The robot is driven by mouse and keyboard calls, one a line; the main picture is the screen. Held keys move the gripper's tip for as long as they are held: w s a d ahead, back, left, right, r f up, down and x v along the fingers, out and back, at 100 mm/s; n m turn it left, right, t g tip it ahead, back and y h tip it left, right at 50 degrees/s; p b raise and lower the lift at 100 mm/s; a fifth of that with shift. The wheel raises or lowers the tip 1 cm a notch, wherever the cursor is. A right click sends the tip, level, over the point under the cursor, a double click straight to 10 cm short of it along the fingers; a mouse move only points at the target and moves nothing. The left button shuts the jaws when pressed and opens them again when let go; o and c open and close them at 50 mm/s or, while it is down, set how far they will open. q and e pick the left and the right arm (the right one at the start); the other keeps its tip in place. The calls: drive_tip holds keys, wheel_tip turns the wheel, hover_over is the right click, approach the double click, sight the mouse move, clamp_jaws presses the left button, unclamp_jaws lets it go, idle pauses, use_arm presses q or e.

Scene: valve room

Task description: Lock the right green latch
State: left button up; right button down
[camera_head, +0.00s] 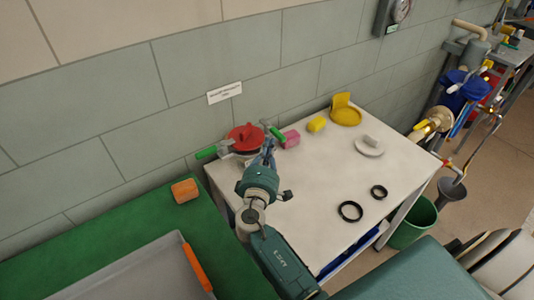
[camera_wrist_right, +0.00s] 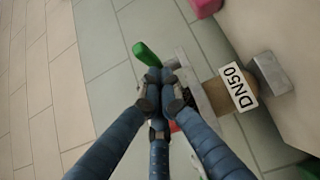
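A red round cap (camera_head: 243,134) sits at the far left corner of the white table, with a green latch handle on each side. The right green latch (camera_head: 277,134) points out beside my right gripper (camera_head: 268,147); the left green latch (camera_head: 207,153) points toward the wall. In the right wrist view the right gripper's (camera_wrist_right: 157,90) blue fingers come together, and the green latch (camera_wrist_right: 145,53) shows just beyond the tips. Whether the fingers grip it or only touch it, I cannot tell. A "DN50" label (camera_wrist_right: 238,88) is beside the fingers. My left gripper is out of view.
The white table (camera_head: 320,185) also bears a pink block (camera_head: 290,139), a yellow block (camera_head: 317,124), a yellow cap (camera_head: 345,112), a white disc (camera_head: 369,147) and two black rings (camera_head: 350,211). A green bucket (camera_head: 412,226) stands right. A grey tray (camera_head: 140,277) is at lower left.

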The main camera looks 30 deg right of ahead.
drive_tip(key=shift+w+d, duration=0.1)
drive_tip(key=shift+w, duration=0.05)
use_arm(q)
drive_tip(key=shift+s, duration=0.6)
